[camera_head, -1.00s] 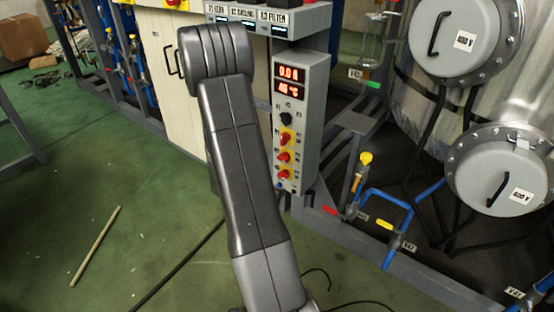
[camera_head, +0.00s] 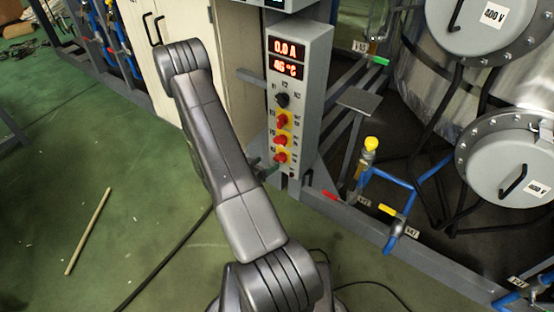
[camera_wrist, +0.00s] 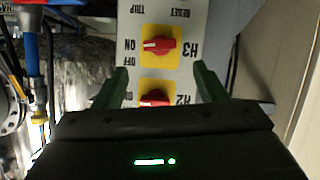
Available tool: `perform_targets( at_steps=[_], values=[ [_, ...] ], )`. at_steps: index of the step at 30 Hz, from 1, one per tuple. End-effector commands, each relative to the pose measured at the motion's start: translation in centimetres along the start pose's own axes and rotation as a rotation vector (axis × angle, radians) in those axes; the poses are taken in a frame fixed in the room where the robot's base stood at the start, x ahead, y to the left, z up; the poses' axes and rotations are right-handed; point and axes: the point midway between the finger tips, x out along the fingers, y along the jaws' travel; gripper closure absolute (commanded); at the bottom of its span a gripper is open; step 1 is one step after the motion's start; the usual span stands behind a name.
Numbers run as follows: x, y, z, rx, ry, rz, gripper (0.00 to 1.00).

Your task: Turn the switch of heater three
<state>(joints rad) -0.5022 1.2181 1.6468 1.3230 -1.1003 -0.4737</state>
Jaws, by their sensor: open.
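The heater three switch is a red knob on a yellow plate, labelled H3 in the wrist view (camera_wrist: 160,45), where the panel appears upside down. Its handle lies horizontal, with a white mark at its left end. In the head view it is the lowest red knob (camera_head: 281,157) on the grey control box. The H2 switch (camera_wrist: 155,97) is partly hidden by my gripper body. My gripper (camera_wrist: 160,78) is open and empty, its green fingers either side of the panel's lower picture part, with H3 just beyond the tips. In the head view a green finger (camera_head: 271,170) shows beside the box's bottom.
The control box (camera_head: 311,90) has red displays, a black knob (camera_head: 283,100) and other red knobs above the lowest. Blue pipes (camera_head: 385,190) with a yellow-topped valve (camera_head: 371,144) and a metal vessel stand to the right. A stick (camera_head: 88,232) lies on the open green floor.

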Motion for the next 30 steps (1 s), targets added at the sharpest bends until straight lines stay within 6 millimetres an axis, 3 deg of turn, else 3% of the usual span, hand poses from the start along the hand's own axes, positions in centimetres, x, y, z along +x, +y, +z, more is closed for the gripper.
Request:
perform_targets(
  at_steps=[6,12,24,30],
  values=[
    [4.7,0.0,0.1,0.002,0.0,0.002,0.35],
    [7.2,0.0,0.1,0.001,-0.001,0.0,0.35],
    [7.9,0.0,0.0,0.0,-0.001,-0.002,0.35],
    [7.8,0.0,0.0,0.0,-0.001,-0.002,0.72]
  ],
)
